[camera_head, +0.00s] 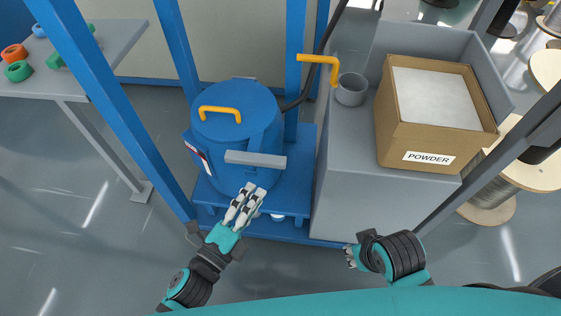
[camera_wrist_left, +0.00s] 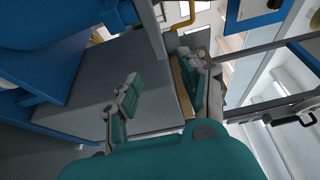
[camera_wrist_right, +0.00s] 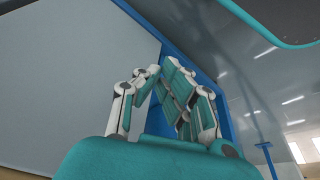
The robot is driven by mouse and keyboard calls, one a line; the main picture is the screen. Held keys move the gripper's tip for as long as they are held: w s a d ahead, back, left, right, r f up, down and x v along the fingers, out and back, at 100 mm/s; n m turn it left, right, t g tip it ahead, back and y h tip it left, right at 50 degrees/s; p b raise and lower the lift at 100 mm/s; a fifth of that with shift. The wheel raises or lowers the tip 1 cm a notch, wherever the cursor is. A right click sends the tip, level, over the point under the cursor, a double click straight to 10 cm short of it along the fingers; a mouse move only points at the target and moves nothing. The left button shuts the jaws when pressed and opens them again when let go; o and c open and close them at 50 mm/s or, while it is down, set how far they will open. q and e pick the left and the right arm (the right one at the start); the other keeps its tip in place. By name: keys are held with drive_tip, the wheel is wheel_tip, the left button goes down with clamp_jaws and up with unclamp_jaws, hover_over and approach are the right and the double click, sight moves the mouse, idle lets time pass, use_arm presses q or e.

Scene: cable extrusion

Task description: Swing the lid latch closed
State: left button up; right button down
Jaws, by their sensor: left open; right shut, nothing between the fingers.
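A blue drum (camera_head: 262,140) with a round blue lid (camera_head: 232,100) and a yellow handle (camera_head: 222,113) stands left of centre in the head view. A light grey bar, which looks like the lid latch (camera_head: 256,159), lies roughly level across the drum's front near the lid's edge. My left gripper (camera_head: 248,194) is open, just below the bar and in front of the drum, apart from the bar. Its spread fingers show in the left wrist view (camera_wrist_left: 165,84) with nothing between them. My right gripper (camera_head: 351,256) is shut and empty, low by the grey cabinet; its fingers show in the right wrist view (camera_wrist_right: 160,76).
A grey cabinet (camera_head: 335,180) right of the drum carries a grey cup (camera_head: 351,90) and a powder box (camera_head: 395,147). A yellow hooked handle (camera_head: 318,58) rises beside the cup. Blue frame posts (camera_head: 108,93) flank the drum. A side table (camera_head: 110,50) stands at left.

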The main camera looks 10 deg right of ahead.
sight(277, 167)
use_arm(q)
drive_tip(key=x, duration=1.1)
drive_tip(key=shift+w+d+b, duration=0.1)
drive_tip(key=shift+w+b, duration=0.05)
drive_tip(key=shift+b, duration=0.15)
drive_tip(key=shift+w+d, duration=0.25)
drive_tip(key=shift+w, duration=0.05)
use_arm(e)
drive_tip(key=shift+v, duration=1.2)
use_arm(q)
clamp_jaws()
use_arm(e)
drive_tip(key=shift+d, duration=0.1)
